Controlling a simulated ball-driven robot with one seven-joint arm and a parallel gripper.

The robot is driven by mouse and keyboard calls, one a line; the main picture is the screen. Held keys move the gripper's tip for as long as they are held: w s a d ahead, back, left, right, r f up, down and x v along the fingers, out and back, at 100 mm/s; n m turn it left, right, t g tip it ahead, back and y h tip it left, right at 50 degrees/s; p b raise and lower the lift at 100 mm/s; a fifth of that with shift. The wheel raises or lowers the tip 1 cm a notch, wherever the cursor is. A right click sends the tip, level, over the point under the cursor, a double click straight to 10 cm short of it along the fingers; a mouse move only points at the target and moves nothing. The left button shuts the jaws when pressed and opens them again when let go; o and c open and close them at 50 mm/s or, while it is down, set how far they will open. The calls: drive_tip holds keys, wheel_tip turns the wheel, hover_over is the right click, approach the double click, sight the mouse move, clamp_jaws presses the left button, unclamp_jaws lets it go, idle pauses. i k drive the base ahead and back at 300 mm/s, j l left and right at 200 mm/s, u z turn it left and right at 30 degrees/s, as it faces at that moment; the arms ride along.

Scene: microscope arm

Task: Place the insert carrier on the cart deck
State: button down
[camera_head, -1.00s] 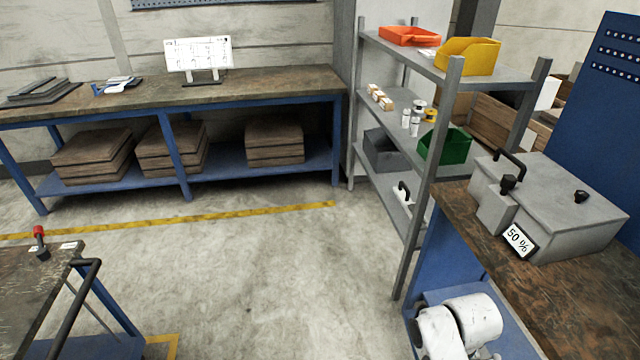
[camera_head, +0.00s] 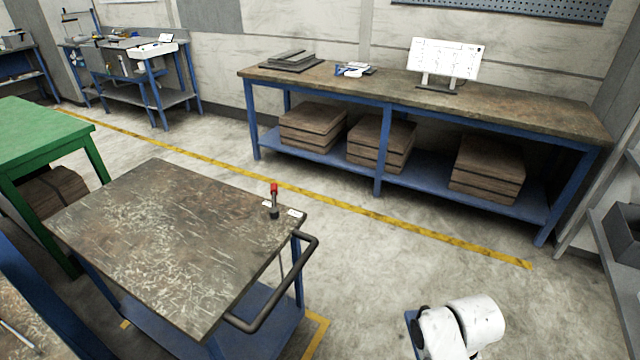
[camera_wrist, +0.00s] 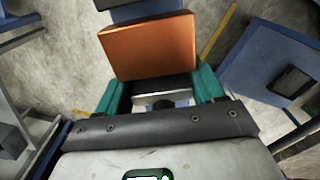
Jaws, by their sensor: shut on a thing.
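The cart (camera_head: 170,240) stands at the lower left in the head view. Its worn brown deck is mostly bare, with a red-topped lever (camera_head: 274,200) and small white labels near the far right corner. A black push handle (camera_head: 285,290) is on its right side. My gripper (camera_wrist: 160,88), with teal fingers, shows only in the wrist view. It is shut on an orange-faced block (camera_wrist: 150,45), which I take as the insert carrier; dark and blue parts show around it. The fingers' contact with it is partly hidden.
A long workbench (camera_head: 430,95) with stacked boards below stands along the back wall. A green table (camera_head: 35,135) is left of the cart. Grey shelving (camera_head: 610,230) is at the right edge. Open floor lies between the cart and the bench.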

sight(160, 198)
drive_tip(key=i+l+u, duration=0.25)
drive_tip(key=u, duration=0.15)
drive_tip(key=i+l+u, duration=0.15)
drive_tip(key=l+u, duration=0.25)
drive_tip(key=i+l+u, duration=0.15)
drive_tip(key=l+u, duration=0.3)
drive_tip(key=i+l+u, duration=0.1)
drive_tip(key=l+u, duration=0.7)
